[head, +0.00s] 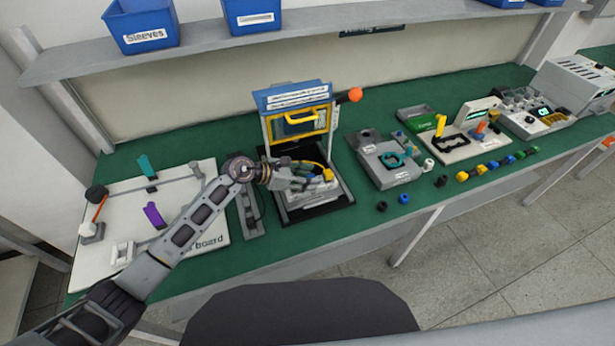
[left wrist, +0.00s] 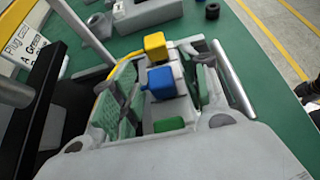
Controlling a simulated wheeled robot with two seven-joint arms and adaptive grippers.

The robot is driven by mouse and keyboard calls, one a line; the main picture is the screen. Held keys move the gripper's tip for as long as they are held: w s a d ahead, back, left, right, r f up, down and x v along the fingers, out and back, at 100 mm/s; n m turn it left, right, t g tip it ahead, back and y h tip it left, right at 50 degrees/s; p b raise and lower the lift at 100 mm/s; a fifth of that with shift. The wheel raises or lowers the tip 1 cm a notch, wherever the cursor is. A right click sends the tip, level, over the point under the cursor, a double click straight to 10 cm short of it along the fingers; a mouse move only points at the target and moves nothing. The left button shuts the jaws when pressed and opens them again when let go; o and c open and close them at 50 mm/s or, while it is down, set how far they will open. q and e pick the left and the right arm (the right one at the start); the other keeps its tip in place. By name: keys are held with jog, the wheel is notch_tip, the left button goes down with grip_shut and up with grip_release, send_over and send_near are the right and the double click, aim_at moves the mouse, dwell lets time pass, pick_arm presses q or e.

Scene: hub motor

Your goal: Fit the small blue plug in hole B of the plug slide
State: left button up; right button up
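The plug slide (head: 311,196) is a light grey block in the black-based fixture at the table's middle. In the left wrist view, the small blue plug (left wrist: 161,84) stands between a yellow plug (left wrist: 155,46) and a green plug (left wrist: 169,124) in a row. I cannot tell how deep the blue plug sits, and the hole letters are not readable. My left gripper (head: 308,181) is over the slide; in the left wrist view its green-padded fingers (left wrist: 164,88) are apart, on either side of the blue plug. Contact with the plug is unclear. My right gripper is not in view.
The fixture's raised blue frame (head: 265,102) with a yellow handle stands behind the slide, with an orange knob (head: 355,94) beside it. A grey box (head: 388,164) stands to the right, with black and blue small parts before it. A white board (head: 205,225) lies left.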

pick_arm(q)
jog(key=shift+a, duration=0.1)
dwell(0.3)
jog(key=v, duration=1.2)
dwell(0.4)
dwell(1.4)
